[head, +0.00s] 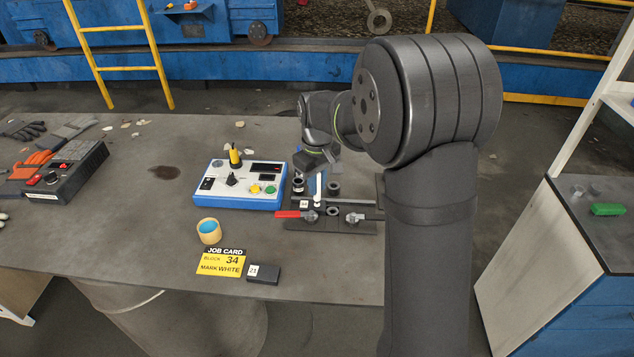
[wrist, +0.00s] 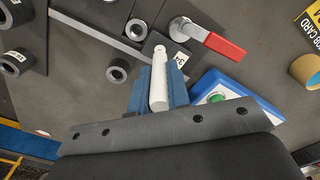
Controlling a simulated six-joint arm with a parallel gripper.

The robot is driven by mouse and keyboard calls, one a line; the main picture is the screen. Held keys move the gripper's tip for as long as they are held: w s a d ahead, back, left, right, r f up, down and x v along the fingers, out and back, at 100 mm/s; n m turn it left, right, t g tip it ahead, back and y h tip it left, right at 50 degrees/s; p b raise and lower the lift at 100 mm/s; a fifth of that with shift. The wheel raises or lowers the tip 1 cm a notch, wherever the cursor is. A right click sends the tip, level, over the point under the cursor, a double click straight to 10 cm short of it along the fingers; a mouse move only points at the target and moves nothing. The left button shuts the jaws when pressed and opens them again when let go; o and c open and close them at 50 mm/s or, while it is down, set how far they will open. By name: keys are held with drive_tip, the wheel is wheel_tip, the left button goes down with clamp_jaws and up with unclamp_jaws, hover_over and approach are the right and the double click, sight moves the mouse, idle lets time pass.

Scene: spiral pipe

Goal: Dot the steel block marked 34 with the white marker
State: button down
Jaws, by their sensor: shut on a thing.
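My gripper (head: 318,168) is shut on the white marker (head: 318,186), which points down over the clamp fixture. In the wrist view the marker (wrist: 159,80) lies between the blue fingers (wrist: 158,92). Its tip overlaps a dark steel block (wrist: 152,43) whose small white label seems to read 34. The block's label (head: 304,203) also shows in the head view, too small to read surely. I cannot tell whether the tip touches the block. The marker and fingers hide part of its top, and no white dot is visible.
A clamp with a red handle (head: 288,214) stands beside the block. Dark rings (head: 333,188) sit close by.

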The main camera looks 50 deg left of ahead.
drive_tip(key=shift+f, duration=0.1)
drive_tip(key=shift+r, duration=3.55)
